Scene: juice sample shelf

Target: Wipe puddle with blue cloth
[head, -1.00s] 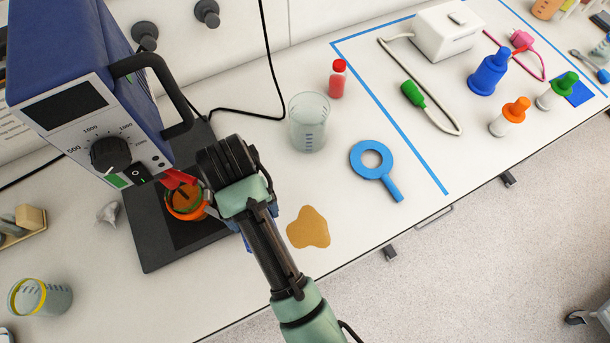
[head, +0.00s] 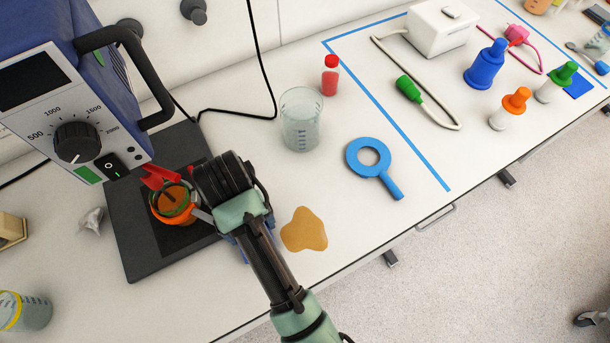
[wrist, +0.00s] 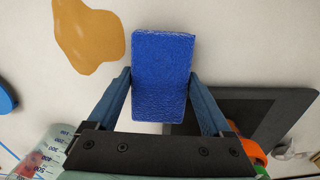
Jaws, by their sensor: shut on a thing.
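The puddle (head: 304,230) is a flat orange-brown blot on the white bench, just right of my gripper in the head view. It also shows in the wrist view (wrist: 88,35), at the upper left. The blue cloth (wrist: 163,50) is a thick, textured rectangle between my fingers in the wrist view. My gripper (wrist: 160,78) is shut on it, one finger at each side. The cloth is beside the puddle and does not cover it. In the head view my arm hides most of the cloth and the fingers. I cannot tell whether the cloth touches the bench.
A stirrer's black plate (head: 135,250) with an orange-rimmed vessel (head: 172,203) is close left of my gripper. The bench's front edge runs just below the puddle.

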